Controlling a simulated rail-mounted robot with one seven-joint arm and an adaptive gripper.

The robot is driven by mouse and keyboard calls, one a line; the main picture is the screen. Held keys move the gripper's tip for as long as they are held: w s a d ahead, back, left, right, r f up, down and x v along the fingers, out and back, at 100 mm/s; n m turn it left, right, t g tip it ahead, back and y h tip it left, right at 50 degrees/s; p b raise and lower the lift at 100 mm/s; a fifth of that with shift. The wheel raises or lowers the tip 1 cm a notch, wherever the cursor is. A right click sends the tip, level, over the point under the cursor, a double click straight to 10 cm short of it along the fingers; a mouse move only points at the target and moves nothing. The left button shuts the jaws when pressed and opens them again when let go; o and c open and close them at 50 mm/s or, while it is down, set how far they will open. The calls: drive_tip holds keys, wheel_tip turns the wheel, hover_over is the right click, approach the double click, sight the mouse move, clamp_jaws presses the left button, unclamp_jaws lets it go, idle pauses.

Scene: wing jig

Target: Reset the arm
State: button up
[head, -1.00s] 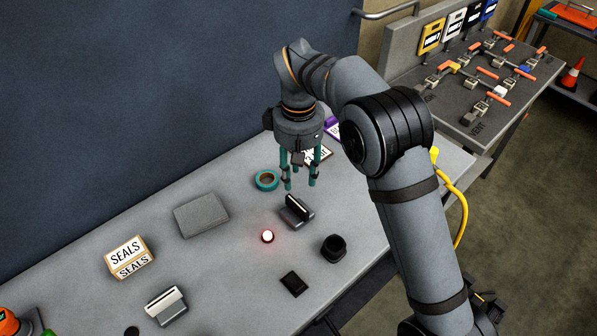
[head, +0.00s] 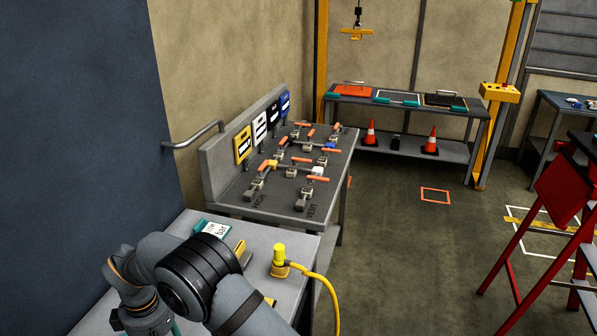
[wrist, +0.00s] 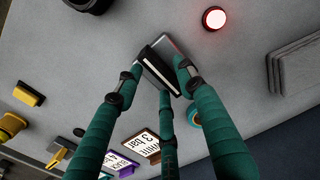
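My gripper shows in the wrist view (wrist: 158,90) with its teal fingers spread apart above the grey table (wrist: 60,90). It is open, and nothing is visibly held. A grey and black block with a white strip (wrist: 162,68) lies on the table beneath the fingers. In the head view my arm (head: 185,280) is at the bottom left, and the fingers are mostly out of frame.
A glowing red button (wrist: 214,18) and a grey pad (wrist: 298,70) lie near the block. A yellow connector with a hose (head: 280,262) stands at the table's end. Beyond is a bench of orange-handled valves (head: 285,175). Open floor (head: 400,230) lies to the right.

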drive_tip(key=shift+f, duration=0.85)
drive_tip(key=shift+r, duration=0.15)
